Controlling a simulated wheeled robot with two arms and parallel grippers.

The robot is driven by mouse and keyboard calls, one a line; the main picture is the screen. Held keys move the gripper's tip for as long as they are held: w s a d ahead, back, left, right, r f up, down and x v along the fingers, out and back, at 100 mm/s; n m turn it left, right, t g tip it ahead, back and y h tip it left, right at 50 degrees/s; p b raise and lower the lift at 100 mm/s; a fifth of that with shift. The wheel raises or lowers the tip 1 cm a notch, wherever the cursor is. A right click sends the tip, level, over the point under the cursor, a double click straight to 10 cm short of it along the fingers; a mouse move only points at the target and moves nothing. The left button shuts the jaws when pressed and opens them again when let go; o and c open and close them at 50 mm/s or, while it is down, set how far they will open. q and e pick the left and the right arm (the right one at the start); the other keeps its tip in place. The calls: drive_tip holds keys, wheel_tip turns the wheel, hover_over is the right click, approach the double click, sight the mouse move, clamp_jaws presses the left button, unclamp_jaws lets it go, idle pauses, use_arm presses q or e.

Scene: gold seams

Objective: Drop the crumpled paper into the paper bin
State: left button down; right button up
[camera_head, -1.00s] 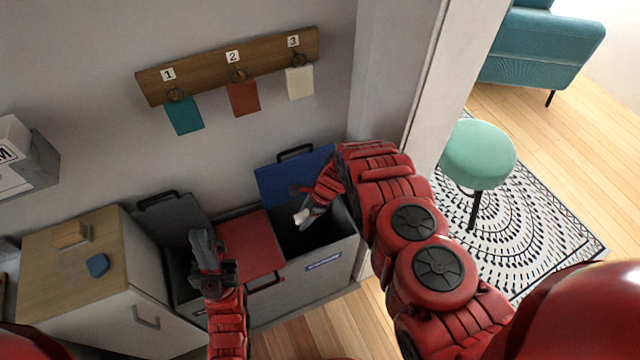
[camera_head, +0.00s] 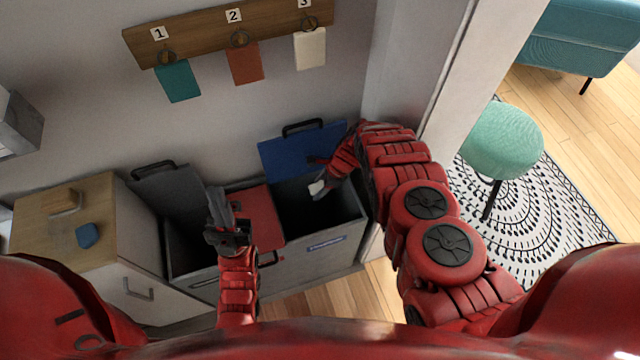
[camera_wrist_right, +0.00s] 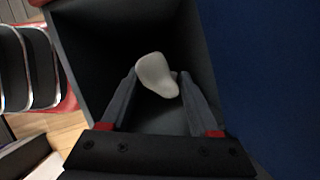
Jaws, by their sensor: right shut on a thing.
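The crumpled paper (camera_head: 317,187) is a small white lump. My right gripper (camera_head: 322,188) is shut on it above the open bin with the blue lid (camera_head: 300,150). In the right wrist view the paper (camera_wrist_right: 157,75) sits between the fingertips of my right gripper (camera_wrist_right: 158,82), with the dark inside of the bin (camera_wrist_right: 190,30) around and beyond it. The bin's front label is too small to read. My left gripper (camera_head: 219,208) points up near the grey-lidded bin and red lid; I cannot tell whether its fingers are apart.
A red-lidded bin (camera_head: 256,215) is closed in the middle. A grey-lidded bin (camera_head: 170,185) stands open at left. A wooden-topped cabinet (camera_head: 125,215) holds a blue item (camera_head: 88,235) and a wooden block (camera_head: 64,201). A green stool (camera_head: 503,140) stands right of the wall edge.

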sight(322, 185)
drive_tip(key=o, duration=1.4)
drive_tip(key=shift+b+v, duration=0.4)
drive_tip(key=shift+v, duration=3.35)
